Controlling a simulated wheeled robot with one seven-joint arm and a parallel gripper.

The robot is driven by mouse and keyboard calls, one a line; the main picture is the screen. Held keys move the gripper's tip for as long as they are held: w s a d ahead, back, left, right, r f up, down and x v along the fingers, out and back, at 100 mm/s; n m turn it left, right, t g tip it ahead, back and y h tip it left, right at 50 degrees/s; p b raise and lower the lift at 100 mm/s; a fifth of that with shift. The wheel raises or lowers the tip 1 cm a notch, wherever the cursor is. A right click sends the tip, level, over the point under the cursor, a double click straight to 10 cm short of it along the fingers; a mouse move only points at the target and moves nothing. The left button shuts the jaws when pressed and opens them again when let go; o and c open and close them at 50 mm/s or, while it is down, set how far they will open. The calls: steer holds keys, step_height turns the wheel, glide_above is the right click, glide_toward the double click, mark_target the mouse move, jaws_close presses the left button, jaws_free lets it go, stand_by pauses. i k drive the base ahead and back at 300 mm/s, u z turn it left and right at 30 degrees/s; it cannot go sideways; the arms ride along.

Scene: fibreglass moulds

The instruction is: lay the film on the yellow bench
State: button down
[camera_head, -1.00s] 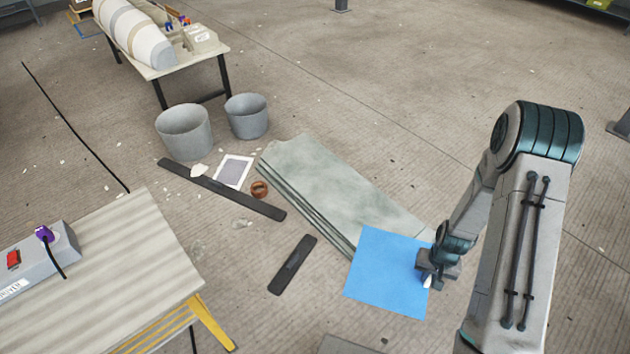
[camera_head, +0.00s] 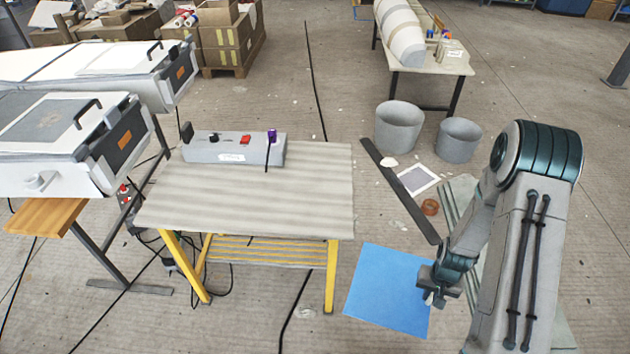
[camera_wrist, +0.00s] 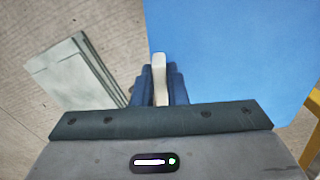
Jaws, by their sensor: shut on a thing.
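The film is a flat square blue sheet (camera_head: 385,290) at the lower middle right of the head view. My gripper (camera_head: 432,292) is shut on its right edge. In the wrist view the blue sheet (camera_wrist: 235,60) spreads ahead and to the right of my jaws (camera_wrist: 160,82), with a pale piece showing between them. The yellow bench (camera_head: 245,200) has a pale ribbed top and yellow legs. It stands left of the sheet, and its top is bare in front of a grey control box (camera_head: 233,149). A yellow part of it shows at the wrist view's right edge.
Two grey buckets (camera_head: 398,126), a dark strip (camera_head: 400,190), a brown tape ring (camera_head: 430,207) and greenish sheets lie beyond my arm. White machines (camera_head: 70,140) stand left of the bench. A table (camera_head: 440,66) with a mould is at the back. Cables lie on the floor.

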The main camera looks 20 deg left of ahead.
mark_target(306, 195)
steer(key=u, duration=1.15)
